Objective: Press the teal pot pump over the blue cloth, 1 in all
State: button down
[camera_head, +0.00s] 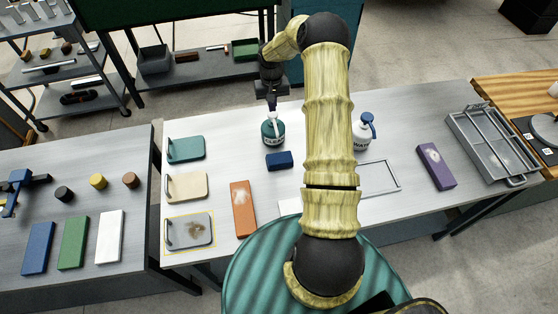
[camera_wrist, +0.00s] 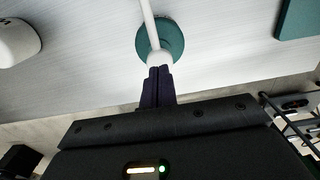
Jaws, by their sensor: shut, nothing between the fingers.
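The teal pot (camera_head: 273,134) with a white pump head stands upright on the light workbench; it also shows in the wrist view (camera_wrist: 172,32). Its white spout points toward the folded blue cloth (camera_head: 279,161), which lies on the bench just in front of the pot. My gripper (camera_head: 272,105) is over the pot, its dark fingers pointing down. In the wrist view the fingers (camera_wrist: 160,70) are shut and empty, with tips at the white pump head. I cannot tell whether they touch it. The blue cloth is not visible in the wrist view.
A white pot with a blue pump (camera_head: 362,136) stands right of my arm. Teal (camera_head: 186,148), beige (camera_head: 187,187) and grey (camera_head: 189,231) boards lie at the left. An orange block (camera_head: 243,208), a purple block (camera_head: 436,166) and a grey rack (camera_head: 490,145) are on the bench.

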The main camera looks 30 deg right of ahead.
aim_at(272, 114)
jog(key=shift+f, duration=0.15)
jog(key=shift+f+b, duration=1.05)
jog(key=shift+f, duration=0.35)
jog(key=shift+s+r, duration=0.1)
jog(key=shift+r+p, duration=0.85)
jog(key=shift+r, duration=0.5)
jog(key=shift+r, duration=0.1)
notch_tip(272, 114, up, 6)
jog(key=p, duration=0.3)
dwell(0.6)
